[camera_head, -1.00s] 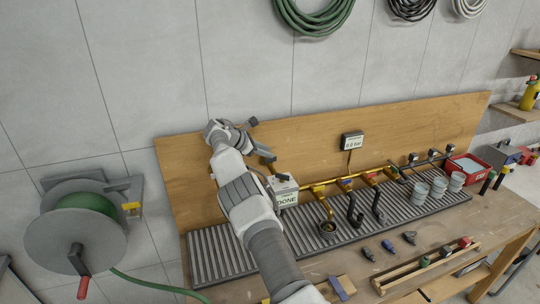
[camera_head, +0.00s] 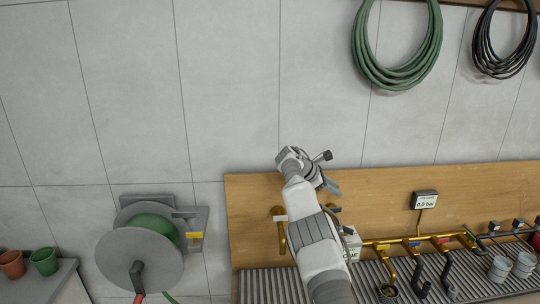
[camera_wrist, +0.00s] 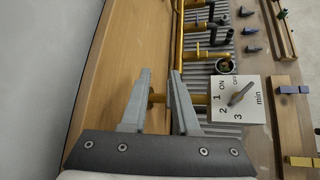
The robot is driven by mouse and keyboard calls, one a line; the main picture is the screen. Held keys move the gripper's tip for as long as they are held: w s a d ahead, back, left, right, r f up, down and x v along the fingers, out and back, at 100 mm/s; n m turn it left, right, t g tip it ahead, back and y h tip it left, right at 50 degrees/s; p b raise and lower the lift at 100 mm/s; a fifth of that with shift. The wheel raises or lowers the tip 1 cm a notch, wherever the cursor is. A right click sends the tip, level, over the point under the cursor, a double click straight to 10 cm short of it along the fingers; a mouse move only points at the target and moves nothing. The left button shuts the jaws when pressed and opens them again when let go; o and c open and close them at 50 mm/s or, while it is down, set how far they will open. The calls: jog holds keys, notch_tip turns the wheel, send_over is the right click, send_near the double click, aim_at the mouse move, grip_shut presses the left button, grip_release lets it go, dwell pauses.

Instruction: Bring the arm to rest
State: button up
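My arm (camera_head: 315,235) reaches up in front of the wooden backboard, with its wrist near the board's top edge. My gripper (camera_wrist: 160,73) shows in the wrist view with its two grey fingers apart and only background visible between them. A white timer box (camera_wrist: 238,100) with a dial marked ON, OFF and minutes is beyond and right of the fingers. In the head view the same box (camera_head: 352,244) is partly hidden by my arm. Brass piping (camera_wrist: 198,99) runs behind the fingers; contact with it cannot be told.
A hose reel (camera_head: 140,258) hangs on the wall at left. Coiled green (camera_head: 365,45) and black (camera_head: 478,45) hoses hang above the board. A gauge display (camera_head: 426,200) reads 0.0 bar. Taps, buckets (camera_head: 499,268) and a ribbed drain tray (camera_head: 262,285) line the bench.

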jog(key=s+d+r+m+y+b, duration=0.1)
jog(key=s+r+m+y+b, duration=0.15)
jog(key=s+r+m, duration=0.6)
jog(key=s+a+r+m+y+b, duration=0.1)
jog(key=s+a+r+y, duration=0.1)
jog(key=s+r, duration=0.35)
jog(key=s+a+r+m+y, duration=0.1)
jog(key=s+a+r+y, duration=0.1)
jog(key=s, duration=0.6)
jog(key=s+a+f+m+t+y+b, duration=0.1)
jog(key=s+a+f+m, duration=0.1)
jog(key=s, duration=0.8)
jog(key=s+a+f+m+y+b, duration=0.1)
jog(key=s+a+f, duration=0.4)
jog(key=s, duration=0.5)
jog(key=s+a+f+m+t+y+b, duration=0.1)
jog(key=s+a+f+m, duration=0.2)
jog(key=s, duration=0.7)
jog(key=shift+s+a+f+t+b, duration=0.15)
jog(key=shift+a+f+t+b, duration=0.15)
jog(key=shift+a, duration=0.7)
